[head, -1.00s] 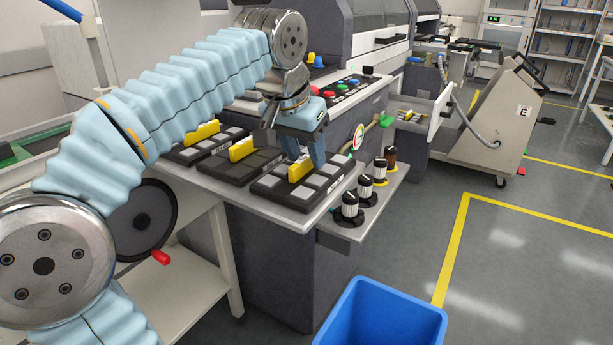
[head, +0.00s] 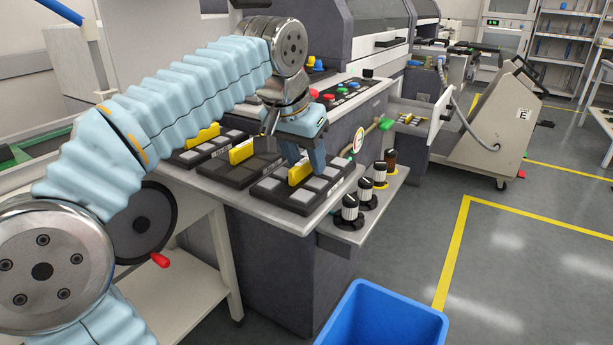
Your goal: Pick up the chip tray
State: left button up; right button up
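Three dark chip trays with upright yellow handles stand in a row on a grey shelf of the machine. The nearest tray (head: 291,197) holds light grey chips. The middle tray (head: 238,178) has dark, empty-looking pockets. The far-left tray (head: 203,151) holds grey chips and is partly hidden by my arm. My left gripper (head: 306,166) points down over the nearest tray, at its yellow handle (head: 300,172). Its blue fingers look apart, with the handle about between them; contact cannot be told. The tray rests flat on the shelf. My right gripper is out of view.
Several black-and-white knobbed reels (head: 351,210) stand on a lower ledge right of the trays. A blue bin (head: 385,315) stands on the floor in front. A grey trolley (head: 490,130) is further back right.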

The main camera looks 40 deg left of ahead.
pick_arm(q)
grip_shut()
